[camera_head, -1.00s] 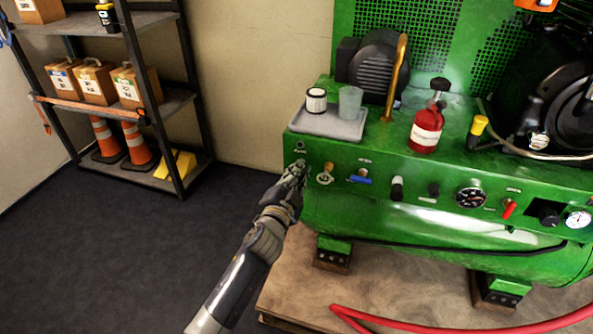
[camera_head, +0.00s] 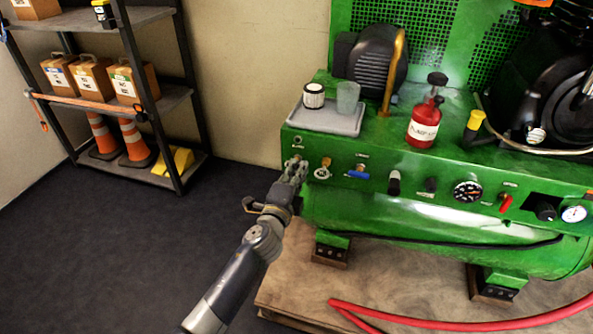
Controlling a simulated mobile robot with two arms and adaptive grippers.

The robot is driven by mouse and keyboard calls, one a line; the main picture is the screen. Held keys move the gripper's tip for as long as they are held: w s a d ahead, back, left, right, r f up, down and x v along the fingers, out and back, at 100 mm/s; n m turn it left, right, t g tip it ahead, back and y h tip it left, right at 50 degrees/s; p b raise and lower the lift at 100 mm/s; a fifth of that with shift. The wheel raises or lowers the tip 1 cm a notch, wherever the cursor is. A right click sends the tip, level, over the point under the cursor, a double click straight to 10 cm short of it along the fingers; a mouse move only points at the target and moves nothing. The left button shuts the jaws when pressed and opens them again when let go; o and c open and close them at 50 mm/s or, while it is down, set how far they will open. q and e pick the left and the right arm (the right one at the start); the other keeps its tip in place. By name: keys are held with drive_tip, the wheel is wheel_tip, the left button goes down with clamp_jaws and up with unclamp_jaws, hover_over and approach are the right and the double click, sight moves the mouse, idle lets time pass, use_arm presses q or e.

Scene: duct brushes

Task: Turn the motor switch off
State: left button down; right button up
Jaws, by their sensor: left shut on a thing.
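The green machine's front panel (camera_head: 410,181) carries a row of controls. My left gripper (camera_head: 296,166) is at the panel's left end, shut on a small silver switch there. The fingers hide most of that switch, so its position cannot be told. Its label is too small to read, so I cannot confirm by name that it is the motor switch. Just right of the fingers are a brass valve (camera_head: 323,171) and a blue-handled valve (camera_head: 357,174). My right gripper is not in view.
A grey tray (camera_head: 345,127) with a filter and a cup sits above the panel. A red bottle (camera_head: 423,126) stands farther right. A red hose (camera_head: 440,324) lies on the wooden base. A shelf (camera_head: 165,100) stands at the left, with clear floor before it.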

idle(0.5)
use_arm(q)
drive_tip(key=c, duration=1.7)
unclamp_jaws()
drive_tip(key=shift+o, duration=0.2)
drive_tip(key=v, duration=1.2)
